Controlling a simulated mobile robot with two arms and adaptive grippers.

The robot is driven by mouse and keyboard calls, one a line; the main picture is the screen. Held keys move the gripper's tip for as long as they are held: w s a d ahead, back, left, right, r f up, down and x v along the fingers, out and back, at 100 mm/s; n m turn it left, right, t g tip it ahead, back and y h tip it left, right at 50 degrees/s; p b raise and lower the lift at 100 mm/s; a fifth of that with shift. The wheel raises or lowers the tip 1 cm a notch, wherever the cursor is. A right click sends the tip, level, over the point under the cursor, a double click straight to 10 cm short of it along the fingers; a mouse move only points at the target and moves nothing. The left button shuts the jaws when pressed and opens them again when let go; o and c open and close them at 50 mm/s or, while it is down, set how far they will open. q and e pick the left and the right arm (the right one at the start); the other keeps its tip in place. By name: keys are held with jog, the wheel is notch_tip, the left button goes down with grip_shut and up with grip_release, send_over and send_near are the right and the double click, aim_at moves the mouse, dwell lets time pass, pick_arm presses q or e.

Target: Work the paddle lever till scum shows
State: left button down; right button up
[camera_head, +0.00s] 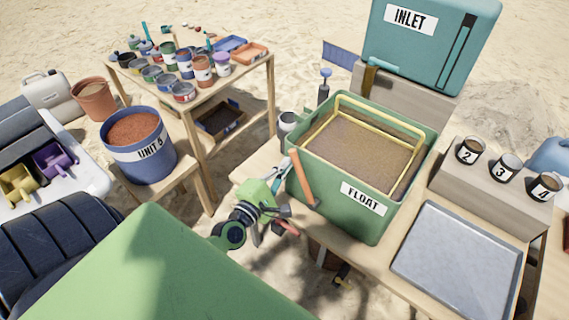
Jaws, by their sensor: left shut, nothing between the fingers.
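The green box labelled FLOAT (340,215) stands on the wooden table, filled with a brownish, grainy-looking surface (360,145). A yellow frame (385,111) runs around its inside rim. I cannot tell whether any of that surface is scum. The orange paddle lever (302,178) stands tilted at the box's left side, its top leaning left. My left gripper (284,217) is shut and empty, just left of the lever's lower end. I cannot tell whether it touches the lever. My right gripper is not in view.
A blue-green INLET tank (430,45) stands behind the box. A grey metal tray (456,262) and cups numbered 2, 3 and 4 (505,168) are to the right. A UNIT 5 bucket (138,148) and a table of cans (203,72) are to the left.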

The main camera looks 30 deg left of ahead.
pick_arm(q)
jog(key=d+m+p, duration=0.1)
jog(key=d+r+m+p, duration=0.1)
jog(key=d, duration=0.1)
jog(key=d+r+m+p, duration=0.1)
jog(key=d, duration=0.1)
jog(key=shift+s+d+r+m, duration=0.2)
jog(key=shift+d+r+m, duration=0.05)
jog(key=shift+m, duration=0.15)
jog(key=d+m, duration=0.1)
jog(key=d, duration=0.1)
jog(key=d+m, duration=0.2)
jog(key=d+m+t, duration=0.1)
jog(key=d, duration=0.1)
jog(key=shift+s+d+f+m+p, duration=0.1)
jog(key=shift+s+d+m+p, duration=0.2)
jog(key=shift+d+p, duration=0.1)
jog(key=shift+d+f+m, duration=0.15)
jog(key=shift+d+m, duration=0.25)
jog(key=shift+d, duration=0.1)
jog(key=shift+d+f+m, duration=0.15)
jog(key=shift+d+m, duration=0.25)
jog(key=shift+d, duration=0.1)
jog(key=shift+s, duration=0.1)
